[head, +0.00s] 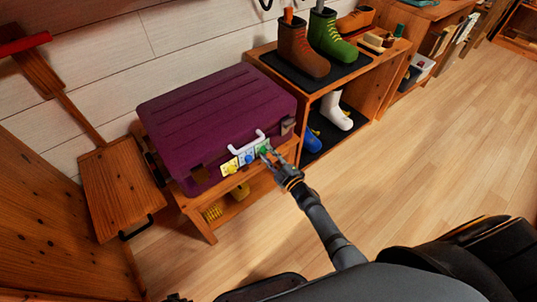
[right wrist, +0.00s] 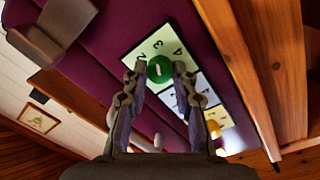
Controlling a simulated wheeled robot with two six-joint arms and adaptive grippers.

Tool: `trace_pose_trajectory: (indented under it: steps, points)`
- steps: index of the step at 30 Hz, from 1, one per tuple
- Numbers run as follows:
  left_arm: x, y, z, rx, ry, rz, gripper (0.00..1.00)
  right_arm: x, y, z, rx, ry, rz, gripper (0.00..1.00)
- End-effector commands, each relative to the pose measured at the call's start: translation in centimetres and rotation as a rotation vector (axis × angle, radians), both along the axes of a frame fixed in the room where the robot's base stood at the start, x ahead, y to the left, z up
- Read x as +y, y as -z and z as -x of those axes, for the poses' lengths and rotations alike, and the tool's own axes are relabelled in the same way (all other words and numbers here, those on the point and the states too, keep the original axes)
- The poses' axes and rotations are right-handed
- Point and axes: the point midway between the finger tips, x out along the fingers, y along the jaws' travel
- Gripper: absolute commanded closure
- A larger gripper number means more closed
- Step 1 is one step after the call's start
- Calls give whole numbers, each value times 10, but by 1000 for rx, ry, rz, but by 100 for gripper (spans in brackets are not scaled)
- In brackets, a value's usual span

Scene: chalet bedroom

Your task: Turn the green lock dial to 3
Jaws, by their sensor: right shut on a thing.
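A purple suitcase (head: 215,115) lies on a low wooden bench. On its front is a lock strip with a yellow dial (head: 229,167), a blue dial (head: 248,158) and a green dial (head: 264,149). My right gripper (head: 268,153) is at the green dial. In the right wrist view its fingers (right wrist: 160,78) are closed on the two sides of the green dial (right wrist: 160,68). The numbers 2, 3 and 4 show on the pale plate beside it. A short white mark shows on the dial; I cannot tell which number it points to.
The wooden bench (head: 204,213) has a lower shelf with a yellow thing on it. A shoe rack (head: 262,52) with boots stands close on the right. A wooden chair-like piece (head: 120,185) stands at left. The wooden floor (head: 430,150) at right is clear.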

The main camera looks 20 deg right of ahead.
Motion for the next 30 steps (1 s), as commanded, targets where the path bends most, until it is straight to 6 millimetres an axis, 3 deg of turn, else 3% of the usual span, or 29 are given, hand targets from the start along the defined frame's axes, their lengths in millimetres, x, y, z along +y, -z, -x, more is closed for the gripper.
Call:
trace_pose_trajectory:
  steps: [2, 3, 8, 19, 30]
  points:
    - [0, 0, 0, 0, 0, 0, 60, 0, 1, 0, 1, 0, 0, 100]
    - [0, 0, 0, 0, 0, 0, 60, 0, 1, 0, 1, 0, 1, 70]
    - [0, 0, 0, 1, 0, 0, 60, 0, 1, 0, 1, 0, 1, 50]
    - [0, -1, -1, -3, 0, 0, 60, -3, 2, 8, 2, 0, 3, 50]
    - [0, 0, -1, -1, 0, 0, 60, -29, 6, 88, 4, -1, 5, 50]
